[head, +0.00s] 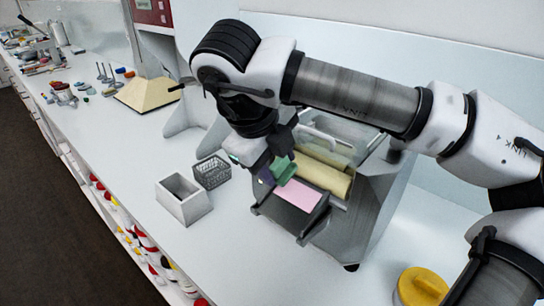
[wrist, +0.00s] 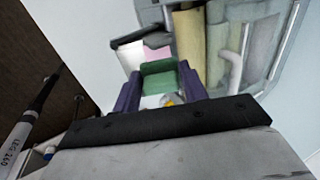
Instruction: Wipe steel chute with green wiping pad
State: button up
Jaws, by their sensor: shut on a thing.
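My gripper (head: 275,174) is shut on the green wiping pad (head: 284,170), at the upper left side of the steel chute. In the wrist view the green pad (wrist: 160,78) sits between the purple fingers of my gripper (wrist: 160,90). The steel chute (head: 316,224) is a grey tray sloping from the front of the mill, with a pink patch (head: 299,194) on its surface. In the wrist view the pink patch (wrist: 156,53) shows just beyond the pad. I cannot tell whether the pad touches the chute. My gripper hides part of the chute.
The mill's cream rollers (head: 325,175) lie right behind the chute. A grey open box (head: 184,200) and a wire basket (head: 212,171) stand to the left. A yellow round lid (head: 422,286) is at the front right. The counter in front of the chute is clear.

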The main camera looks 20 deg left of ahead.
aim_at(279, 198)
jog(key=b+x, duration=0.1)
jog(key=x, duration=0.3)
jog(key=shift+f+b, duration=0.25)
jog(key=shift+b, duration=0.05)
jog(key=s+b, duration=0.1)
jog(key=s+a+f, duration=0.1)
jog(key=shift+s+b, duration=0.35)
jog(key=shift+b, duration=0.05)
jog(key=shift+s+a+f+b, duration=0.2)
jog(key=shift+s+a+b, duration=0.1)
jog(key=shift+s, duration=0.35)
jog(key=shift+w+d+f+b, duration=0.1)
jog(key=shift+w+f+b, duration=0.1)
jog(key=shift+f+b, duration=0.3)
jog(key=shift+r, duration=0.1)
jog(key=shift+w+d+r+p, duration=0.3)
jog(key=shift+w+r, duration=0.2)
jog(key=shift+w, duration=0.3)
jog(key=shift+w+d+r, duration=0.2)
jog(key=shift+w+d, duration=0.05)
jog(key=shift+w, duration=0.35)
jog(key=shift+w+d+r, duration=0.25)
jog(key=shift+w, duration=0.35)
jog(key=shift+r, duration=0.1)
